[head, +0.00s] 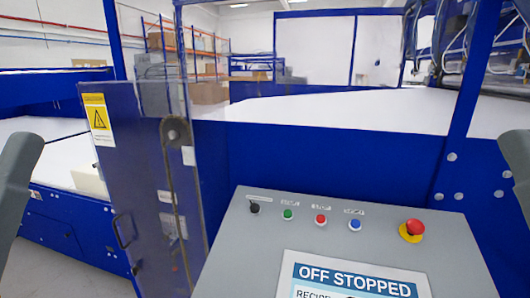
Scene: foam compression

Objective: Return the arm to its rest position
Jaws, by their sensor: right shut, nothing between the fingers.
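A grey part of my left arm (14,185) rises at the left edge; no left fingers show. The grey control panel (245,250) lies below and between them. It carries a black knob (254,208), a green button (288,214), a red button (321,219), a blue button (355,224) and a red emergency stop (415,228). Its screen (345,280) reads "OFF STOPPED".
A blue machine frame (330,160) with a white bed (350,110) stands behind the panel. Another blue machine (75,225) is at the left. Shelves (180,45) are far back.

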